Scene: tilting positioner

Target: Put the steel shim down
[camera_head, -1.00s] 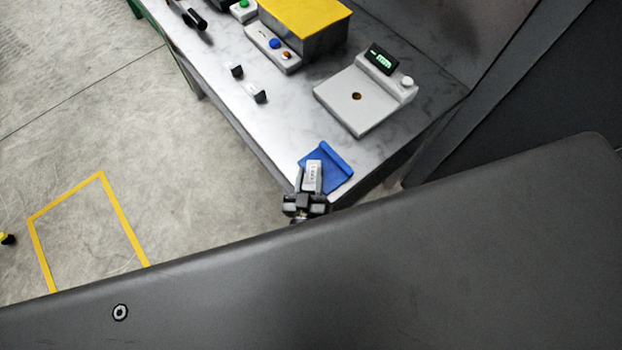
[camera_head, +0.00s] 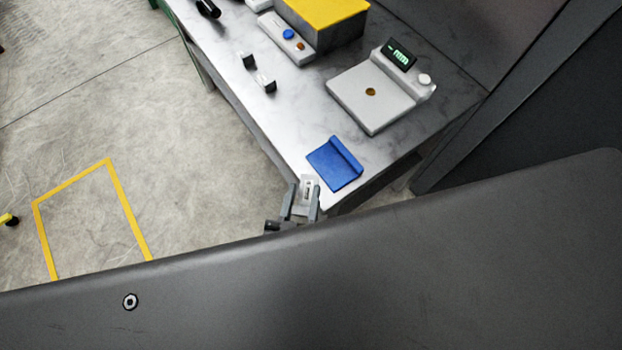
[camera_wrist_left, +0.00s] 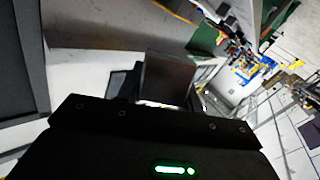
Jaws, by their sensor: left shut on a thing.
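The steel shim (camera_head: 307,188) is a small light grey plate with a dark marking. My left gripper (camera_head: 304,195) is shut on it at the near corner of the steel bench, in the head view. The shim and fingers are just in front of the blue angled rest (camera_head: 335,163) and apart from it in the picture; their height over the bench is hard to tell. In the left wrist view a dark square plate (camera_wrist_left: 167,77), likely the shim, stands out beyond the gripper body. My right gripper is not in view.
A white scale (camera_head: 371,92) with a lit display stands behind the blue rest. Two small black-ended clips (camera_head: 257,74), a button box (camera_head: 286,38) and a yellow-topped box (camera_head: 322,10) are farther back. Bare bench (camera_head: 280,118) lies left of the blue rest.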

